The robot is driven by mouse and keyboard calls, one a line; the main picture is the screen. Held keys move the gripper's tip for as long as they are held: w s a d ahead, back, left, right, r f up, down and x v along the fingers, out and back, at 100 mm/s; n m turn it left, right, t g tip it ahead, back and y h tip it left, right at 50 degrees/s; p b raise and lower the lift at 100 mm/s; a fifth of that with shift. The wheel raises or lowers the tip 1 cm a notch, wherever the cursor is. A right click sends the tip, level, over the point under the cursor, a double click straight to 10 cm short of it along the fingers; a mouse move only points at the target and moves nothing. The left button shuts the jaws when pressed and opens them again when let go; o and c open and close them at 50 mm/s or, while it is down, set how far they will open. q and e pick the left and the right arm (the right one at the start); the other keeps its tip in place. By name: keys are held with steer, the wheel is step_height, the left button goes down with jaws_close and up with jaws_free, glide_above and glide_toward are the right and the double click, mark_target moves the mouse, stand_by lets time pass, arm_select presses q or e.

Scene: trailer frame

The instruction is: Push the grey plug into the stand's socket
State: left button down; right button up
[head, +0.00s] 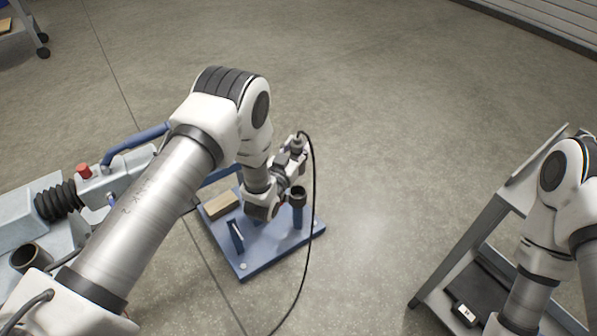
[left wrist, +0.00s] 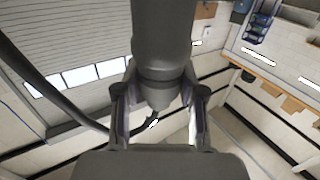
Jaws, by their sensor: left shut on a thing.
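My left gripper (head: 290,165) is shut on the grey plug (head: 297,145). In the left wrist view the plug (left wrist: 161,40) is a grey cylinder between the two fingers (left wrist: 160,110). A black cable (head: 313,190) leaves the plug and loops down to the floor. The blue stand (head: 262,255) lies below, with a dark round socket (head: 298,194) on a short blue post. The plug shows above the socket in the head view and looks apart from it. The gripper partly hides the plug's lower end. My right gripper is out of view.
A tan block (head: 220,205) and a blue upright piece (head: 236,236) sit on the stand's plate. A grey trailer coupling (head: 125,172) with a red knob and black bellows is at left. A grey cart (head: 480,245) stands at right. Open floor lies between.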

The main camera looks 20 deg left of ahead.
arm_select(q)
step_height(320, 180, down, 13)
steer(key=w+a+b, duration=0.1)
steer(key=w+b, duration=0.2)
steer(key=b, duration=0.4)
steer(key=shift+r+m+h+b, duration=0.2)
steer(key=shift+m+h+b, duration=0.1)
steer(key=shift+h, duration=0.1)
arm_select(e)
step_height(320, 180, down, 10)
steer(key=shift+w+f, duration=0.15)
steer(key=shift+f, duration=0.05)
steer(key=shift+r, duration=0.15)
arm_select(q)
steer(key=shift+f, duration=0.15)
steer(key=shift+f+b, duration=1.55)
steer(key=shift+f, duration=0.75)
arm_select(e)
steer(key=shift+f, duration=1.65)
arm_select(q)
steer(key=c, duration=0.6)
jaws_free()
steer(key=shift+s, duration=0.1)
